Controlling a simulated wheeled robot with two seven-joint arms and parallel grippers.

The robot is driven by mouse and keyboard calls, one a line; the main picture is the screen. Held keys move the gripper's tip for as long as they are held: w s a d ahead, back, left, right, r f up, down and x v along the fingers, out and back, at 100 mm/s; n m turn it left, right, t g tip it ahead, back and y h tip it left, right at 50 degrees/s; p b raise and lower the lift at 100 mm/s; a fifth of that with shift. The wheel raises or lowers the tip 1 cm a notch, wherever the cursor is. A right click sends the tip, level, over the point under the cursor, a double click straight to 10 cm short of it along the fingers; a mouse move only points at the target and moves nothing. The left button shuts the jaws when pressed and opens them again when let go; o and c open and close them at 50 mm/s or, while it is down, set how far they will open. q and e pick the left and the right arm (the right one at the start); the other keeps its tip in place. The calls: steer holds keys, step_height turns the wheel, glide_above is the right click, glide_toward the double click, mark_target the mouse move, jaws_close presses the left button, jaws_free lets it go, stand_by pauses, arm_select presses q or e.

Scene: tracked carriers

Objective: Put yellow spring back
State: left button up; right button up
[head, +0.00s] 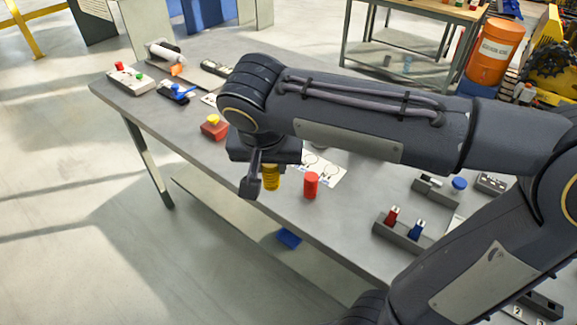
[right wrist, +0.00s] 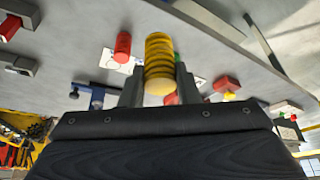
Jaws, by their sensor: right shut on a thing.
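The yellow spring (head: 271,178) is a ribbed yellow cylinder, held roughly upright between the fingers of my right gripper (head: 261,180). In the right wrist view the spring (right wrist: 159,62) stands out between the two grey fingers. It is near the table's front edge; I cannot tell its height above the top. A red cylinder (head: 311,186) stands just to its right on the table, apart from the gripper. A white sheet with printed ring outlines (head: 328,173) lies behind the red cylinder, partly hidden by my right arm. My left gripper is not in view.
The grey table (head: 355,215) holds a grey rack (head: 403,237) with a red and a blue piece at the right. A red block with a yellow top (head: 214,128) is left of my gripper. My right arm hides the table's middle.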

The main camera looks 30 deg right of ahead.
steer(key=w+d+f, duration=0.8)
steer(key=f, duration=0.1)
steer(key=shift+w+d+p, duration=0.25)
steer(key=shift+d+p, duration=0.05)
steer(key=shift+w+d+f, duration=0.1)
steer(key=shift+d+f, duration=0.05)
steer(key=shift+f, duration=1.6)
steer(key=shift+f+b, duration=0.15)
steer(key=shift+b, duration=0.25)
steer(key=o, duration=1.1)
